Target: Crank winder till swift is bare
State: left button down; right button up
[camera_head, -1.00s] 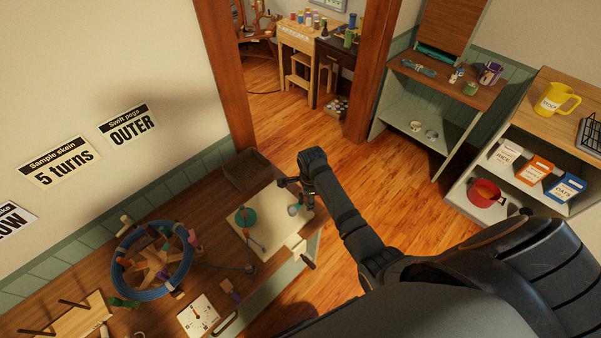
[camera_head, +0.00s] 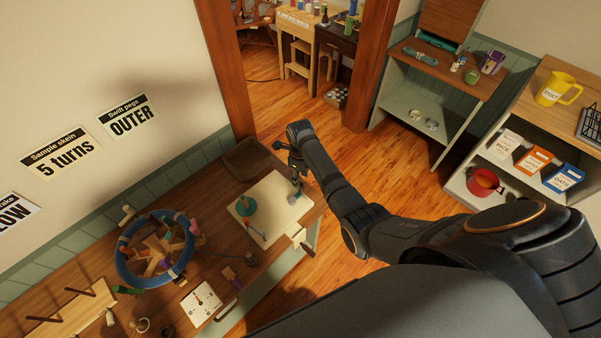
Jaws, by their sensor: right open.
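The swift (camera_head: 163,253) stands on the wooden bench at the left, with a ring of blue yarn (camera_head: 122,262) around its pegs. A pale winder board (camera_head: 272,186) lies to its right and carries a teal cone-like piece (camera_head: 246,206). A small grey-blue piece (camera_head: 294,200) stands near the board's right side; I cannot tell if it is the crank knob. My right gripper (camera_head: 294,172) is open above the board's upper right part, close to that piece. Whether they touch is unclear. My left gripper is out of view.
A white dial card (camera_head: 201,304) lies at the bench's front. A dark tray (camera_head: 247,164) sits at the bench's far end. A cream block (camera_head: 297,234) is at the bench edge. Shelves with a red pot (camera_head: 485,182) stand right; open floor lies between.

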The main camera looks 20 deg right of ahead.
aim_at(301, 184)
jog(key=shift+f, duration=1.2)
notch_tip(301, 184, down, 2)
jog(key=shift+f+b, duration=0.1)
jog(key=shift+b, duration=0.95)
notch_tip(301, 184, down, 2)
jog(key=b, duration=0.2)
jog(key=shift+f+b, duration=0.25)
jog(key=shift+b, duration=0.1)
jog(key=shift+r, duration=0.25)
jog(key=shift+f+p, duration=0.1)
jog(key=shift+p, duration=0.3)
grip_shut()
